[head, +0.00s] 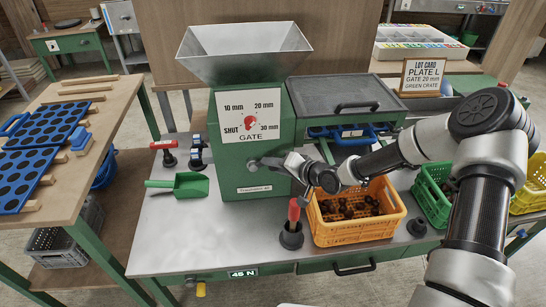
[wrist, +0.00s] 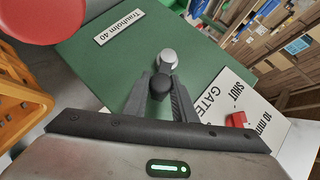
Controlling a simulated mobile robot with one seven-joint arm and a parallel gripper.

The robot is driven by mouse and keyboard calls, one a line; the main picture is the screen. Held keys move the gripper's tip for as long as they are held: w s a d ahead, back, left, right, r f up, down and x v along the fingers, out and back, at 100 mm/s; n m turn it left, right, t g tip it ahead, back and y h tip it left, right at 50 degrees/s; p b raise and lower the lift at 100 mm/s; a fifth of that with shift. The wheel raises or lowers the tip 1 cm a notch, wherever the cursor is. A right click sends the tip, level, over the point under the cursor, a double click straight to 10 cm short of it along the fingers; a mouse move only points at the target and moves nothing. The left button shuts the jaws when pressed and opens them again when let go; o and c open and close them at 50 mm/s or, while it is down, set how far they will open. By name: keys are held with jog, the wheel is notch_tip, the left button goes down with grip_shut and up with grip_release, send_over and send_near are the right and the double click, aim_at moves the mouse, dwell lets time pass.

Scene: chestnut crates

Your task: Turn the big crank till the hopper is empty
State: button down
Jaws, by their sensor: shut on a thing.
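The green grading machine (head: 243,185) stands on the metal bench with a grey hopper (head: 245,66) on top. The hopper's visible inner walls are bare; its bottom is not clear to see. The crank (head: 255,165) is on the machine's front, low down. My gripper (head: 286,163) is at the crank's handle, partly hidden by its own wrist in the head view. In the wrist view my gripper (wrist: 160,92) is shut around the dark crank handle (wrist: 159,87), beside a silver round end. The gate dial (head: 249,122) has a red knob; its exact setting is unclear.
An orange crate (head: 360,234) holding some chestnuts stands below my arm. A red-handled tool (head: 293,212) stands upright close to the crank. A green crate (head: 433,215) is at right. A green scoop (head: 190,186) lies left. A lot card (head: 422,76) reads plate L, gate 20 mm, green crate.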

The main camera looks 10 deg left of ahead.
jog(key=shift+d+f+m+y+b, duration=0.2)
jog(key=shift+f+m+y+b, duration=0.25)
jog(key=shift+f+y, duration=0.3)
jog(key=shift+s+a, duration=0.1)
jog(key=c, duration=1.5)
grip_release()
jog(key=shift+o, duration=0.2)
jog(key=shift+r, duration=0.1)
jog(key=shift+r, duration=0.25)
notch_tip(320, 180, up, 9)
jog(key=shift+r+p, duration=0.2)
jog(key=shift+p, duration=0.9)
jog(key=shift+c, duration=0.3)
